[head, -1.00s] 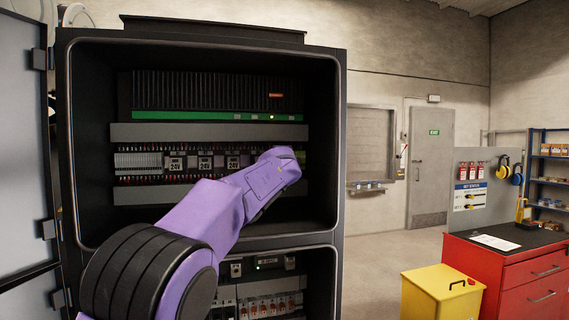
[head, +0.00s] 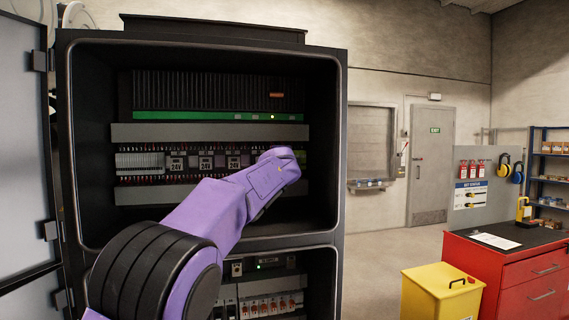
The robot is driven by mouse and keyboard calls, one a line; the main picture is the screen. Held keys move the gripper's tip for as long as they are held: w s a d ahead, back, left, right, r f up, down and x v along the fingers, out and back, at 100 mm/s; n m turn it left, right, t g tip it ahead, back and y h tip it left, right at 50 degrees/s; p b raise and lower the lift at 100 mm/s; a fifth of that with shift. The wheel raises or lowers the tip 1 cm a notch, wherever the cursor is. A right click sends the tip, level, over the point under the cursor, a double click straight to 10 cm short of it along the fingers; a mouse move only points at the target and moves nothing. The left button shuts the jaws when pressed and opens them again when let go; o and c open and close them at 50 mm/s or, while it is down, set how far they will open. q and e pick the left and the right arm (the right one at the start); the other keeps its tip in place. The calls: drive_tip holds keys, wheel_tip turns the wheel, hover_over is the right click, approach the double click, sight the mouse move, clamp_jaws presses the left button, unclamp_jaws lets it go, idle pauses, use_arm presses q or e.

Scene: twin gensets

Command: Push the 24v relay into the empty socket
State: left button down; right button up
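Three relays labelled 24V sit in a row on the middle rail of the open cabinet: the left relay (head: 176,163), the middle relay (head: 205,163) and the right relay (head: 233,161). My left arm (head: 245,193), purple, reaches in from the lower left. Its far end lies in front of the right part of this rail, just right of the right relay. The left gripper's fingers are hidden behind the arm, and so is anything they may hold. I cannot make out an empty socket. My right gripper is not in view.
The cabinet (head: 342,150) walls frame the rail closely, and its open door (head: 25,150) stands at the left. A grey duct (head: 210,132) runs above the relays. A lower compartment holds breakers (head: 270,305). A yellow bin (head: 440,295) and red tool cabinet (head: 510,270) stand at right.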

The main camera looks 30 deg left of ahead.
use_arm(q)
drive_tip(key=shift+r+p, duration=0.1)
drive_tip(key=shift+p, duration=0.2)
drive_tip(key=shift+b, duration=0.65)
drive_tip(key=shift+s, duration=0.1)
idle(1.0)
drive_tip(key=c, duration=0.7)
unclamp_jaws()
drive_tip(key=shift+o, duration=0.2)
